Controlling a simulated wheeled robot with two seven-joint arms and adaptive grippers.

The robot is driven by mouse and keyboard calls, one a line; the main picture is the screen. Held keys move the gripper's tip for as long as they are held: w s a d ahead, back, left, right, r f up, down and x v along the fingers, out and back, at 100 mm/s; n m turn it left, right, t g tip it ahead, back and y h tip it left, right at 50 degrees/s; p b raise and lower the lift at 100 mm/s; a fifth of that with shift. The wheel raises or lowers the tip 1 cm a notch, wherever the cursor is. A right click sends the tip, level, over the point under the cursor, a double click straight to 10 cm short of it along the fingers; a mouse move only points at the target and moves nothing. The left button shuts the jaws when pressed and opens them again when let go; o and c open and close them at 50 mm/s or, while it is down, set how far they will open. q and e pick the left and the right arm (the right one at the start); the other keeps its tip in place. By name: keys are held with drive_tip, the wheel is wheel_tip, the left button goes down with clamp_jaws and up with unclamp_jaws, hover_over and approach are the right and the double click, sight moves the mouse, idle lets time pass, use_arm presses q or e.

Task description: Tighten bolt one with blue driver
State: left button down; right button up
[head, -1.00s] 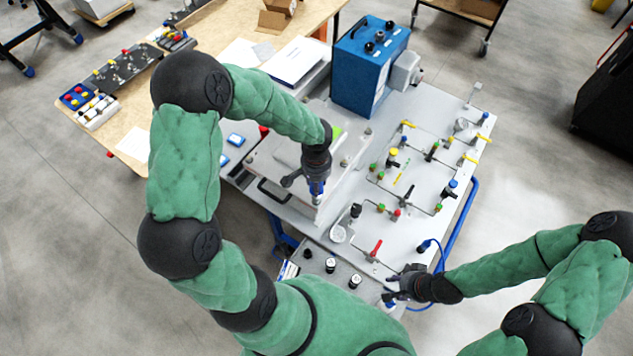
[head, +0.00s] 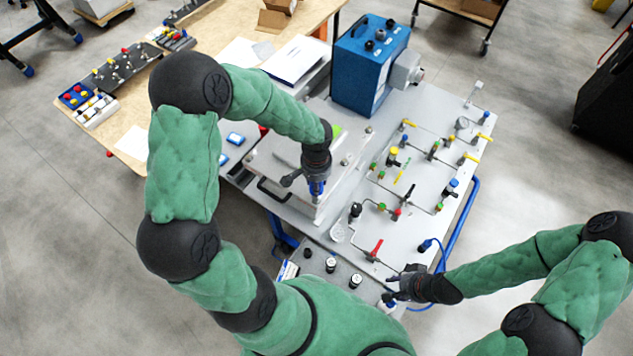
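My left gripper (head: 304,181) points down over the front right corner of a clear-topped plate (head: 272,163). It is shut on the blue driver (head: 317,188), whose blue body shows below the dark fingers. The driver is roughly upright, its lower end at the plate's corner. The bolt under it is hidden, and I cannot tell whether the tip touches it. Other bolt heads show along the plate's right side, such as this one (head: 345,161). My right gripper (head: 392,288) is low over the panel's front edge, its fingers apart and apparently empty.
A blue box unit (head: 364,62) stands behind the plate. The grey panel (head: 420,110) on the right carries pipes, coloured valves and a red-handled valve (head: 375,249). A wooden table (head: 135,100) holds papers and parts at left.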

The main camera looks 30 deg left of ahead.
use_arm(q)
drive_tip(key=shift+f+b, duration=1)
idle(0.8)
drive_tip(key=c, duration=1.4)
unclamp_jaws()
clamp_jaws()
drive_tip(key=m+p, duration=0.2)
drive_tip(key=m, duration=0.2)
drive_tip(key=shift+r, duration=0.15)
drive_tip(key=m+p, duration=0.2)
drive_tip(key=m, duration=0.3)
drive_tip(key=m+p, duration=0.2)
drive_tip(key=m, duration=0.1)
drive_tip(key=shift+m, duration=0.4)
drive_tip(key=m+p, duration=0.3)
drive_tip(key=m, duration=0.2)
drive_tip(key=shift+o, duration=2.4)
unclamp_jaws()
drive_tip(key=shift+f, duration=0.2)
